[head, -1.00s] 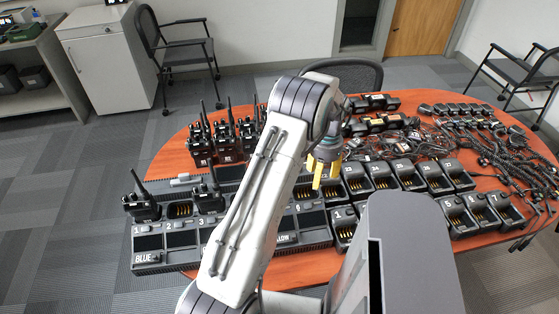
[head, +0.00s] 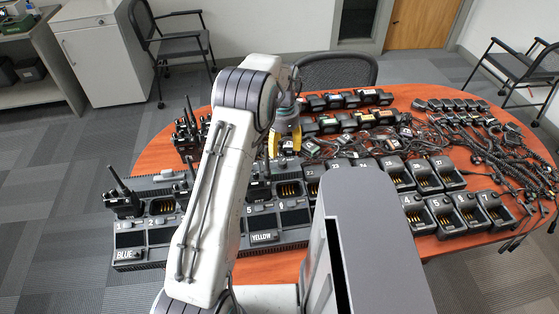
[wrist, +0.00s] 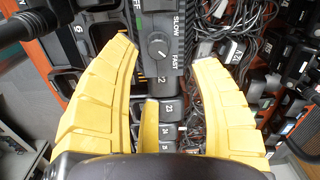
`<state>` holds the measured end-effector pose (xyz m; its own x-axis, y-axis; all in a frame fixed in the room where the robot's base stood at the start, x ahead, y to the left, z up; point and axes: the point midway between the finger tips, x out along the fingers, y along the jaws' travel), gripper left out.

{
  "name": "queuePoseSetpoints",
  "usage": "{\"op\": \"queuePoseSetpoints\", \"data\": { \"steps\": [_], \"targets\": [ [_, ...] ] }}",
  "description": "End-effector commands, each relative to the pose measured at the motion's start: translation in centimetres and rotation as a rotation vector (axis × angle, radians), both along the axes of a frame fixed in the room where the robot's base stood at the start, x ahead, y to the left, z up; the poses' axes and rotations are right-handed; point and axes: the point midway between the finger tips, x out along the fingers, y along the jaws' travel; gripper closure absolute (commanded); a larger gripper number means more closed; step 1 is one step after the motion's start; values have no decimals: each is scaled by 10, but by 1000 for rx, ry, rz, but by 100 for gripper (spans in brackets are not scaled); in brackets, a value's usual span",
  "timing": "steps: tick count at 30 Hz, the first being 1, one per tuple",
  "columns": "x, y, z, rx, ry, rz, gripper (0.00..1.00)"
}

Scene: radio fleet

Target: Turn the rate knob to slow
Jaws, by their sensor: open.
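In the wrist view, the round black rate knob (wrist: 158,46) sits on a dark control panel (wrist: 158,21) marked SLOW at the upper right and FAST at the lower right. Its white mark appears to point to the lower right, towards FAST. My gripper (wrist: 163,50) is open, with yellow fingers on either side of the knob and apart from it. Another yellow finger is low in the middle. In the head view, my gripper (head: 285,140) is over the table behind the charger row; I cannot make out the knob there.
Chargers (head: 445,210) and a charging bank (head: 140,250) with radios fill the table's near side. Upright radios (head: 190,130) stand behind on the left. Battery packs (head: 345,98) and tangled cables (head: 480,135) cover the far and right side.

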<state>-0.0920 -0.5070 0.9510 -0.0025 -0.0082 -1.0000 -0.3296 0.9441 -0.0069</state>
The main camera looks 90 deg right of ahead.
Motion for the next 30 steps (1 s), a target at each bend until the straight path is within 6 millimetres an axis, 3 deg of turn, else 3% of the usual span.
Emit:
{"op": "queuePoseSetpoints", "data": {
  "steps": [11, 30],
  "targets": [
    [1, 2, -3, 10, -3, -190, 42],
    [1, 2, -68, 9, -4, -201, 42]
  ]
}}
